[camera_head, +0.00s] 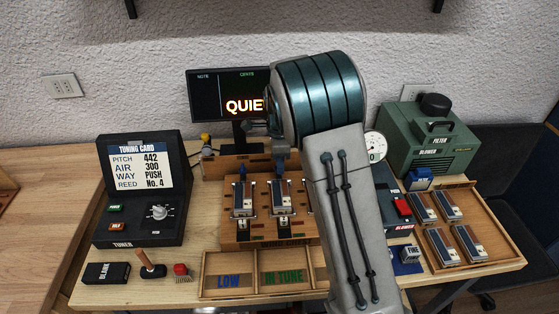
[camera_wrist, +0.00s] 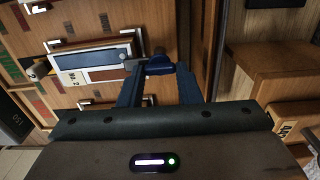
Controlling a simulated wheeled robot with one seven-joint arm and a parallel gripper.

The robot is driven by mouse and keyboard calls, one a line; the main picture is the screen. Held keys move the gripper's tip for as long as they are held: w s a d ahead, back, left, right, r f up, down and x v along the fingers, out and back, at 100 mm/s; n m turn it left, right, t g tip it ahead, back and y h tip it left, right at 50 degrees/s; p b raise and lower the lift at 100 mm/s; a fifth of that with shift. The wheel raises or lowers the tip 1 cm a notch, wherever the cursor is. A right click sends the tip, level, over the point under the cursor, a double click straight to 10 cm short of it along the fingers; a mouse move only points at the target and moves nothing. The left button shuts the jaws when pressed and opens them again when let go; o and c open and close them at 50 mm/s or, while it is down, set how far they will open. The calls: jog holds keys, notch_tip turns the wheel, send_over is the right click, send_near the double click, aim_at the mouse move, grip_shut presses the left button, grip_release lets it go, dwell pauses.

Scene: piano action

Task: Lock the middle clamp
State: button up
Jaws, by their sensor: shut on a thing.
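In the wrist view my gripper (camera_wrist: 160,75) has its two blue-grey fingers closed around a dark blue clamp handle (camera_wrist: 161,62). That handle sits at the end of a reed block marked No. 2 (camera_wrist: 98,60) in the wooden chest. In the head view my gripper (camera_head: 279,134) is above the back end of the middle reed block (camera_head: 281,196), and the middle clamp is partly covered by the gripper. A matching reed block (camera_head: 243,198) stands to its left with its own blue-topped clamp (camera_head: 241,172). The chest's right side is hidden behind my arm.
The black tuner box (camera_head: 140,190) stands left and a lit display (camera_head: 225,95) behind. A green blower (camera_head: 430,138) and a wooden tray (camera_head: 447,261) with several blocks lie right. Bins marked LOW (camera_head: 228,262) and IN TUNE (camera_head: 284,259) are in front.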

jog(key=o, duration=1)
notch_tip(320, 180, up, 14)
jog(key=shift+f+b, duration=0.1)
jog(key=shift+b, duration=0.35)
